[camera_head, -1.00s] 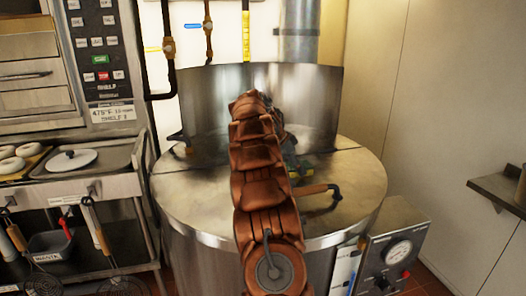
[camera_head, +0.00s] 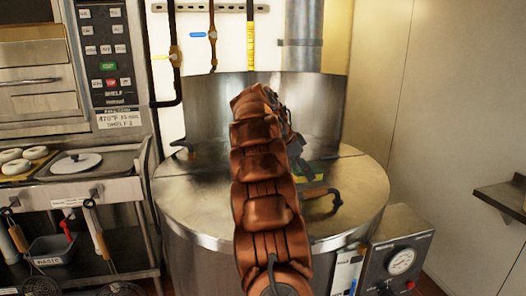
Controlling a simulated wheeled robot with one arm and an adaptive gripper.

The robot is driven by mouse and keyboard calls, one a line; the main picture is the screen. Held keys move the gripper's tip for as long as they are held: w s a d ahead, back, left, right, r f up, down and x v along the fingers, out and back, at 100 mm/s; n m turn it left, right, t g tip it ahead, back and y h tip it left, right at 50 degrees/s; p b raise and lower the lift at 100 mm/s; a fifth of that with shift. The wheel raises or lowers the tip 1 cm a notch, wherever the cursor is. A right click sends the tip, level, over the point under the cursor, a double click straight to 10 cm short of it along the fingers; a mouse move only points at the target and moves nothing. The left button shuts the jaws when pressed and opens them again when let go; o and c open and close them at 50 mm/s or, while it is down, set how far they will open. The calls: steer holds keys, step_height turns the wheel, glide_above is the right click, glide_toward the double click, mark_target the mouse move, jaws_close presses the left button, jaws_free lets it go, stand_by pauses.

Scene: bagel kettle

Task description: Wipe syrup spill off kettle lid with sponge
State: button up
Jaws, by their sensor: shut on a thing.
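I cannot tell whether the sponge touches the lid.
A curved steel wall (camera_head: 315,105) stands behind the lid. A steel cart (camera_head: 110,190) with bagels (camera_head: 15,160) and a white lid stands left. The lid's left part is clear.

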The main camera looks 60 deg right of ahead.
steer(key=shift+r+p, duration=0.95)
steer(key=shift+r, duration=1.35)
steer(key=shift+r, duration=0.1)
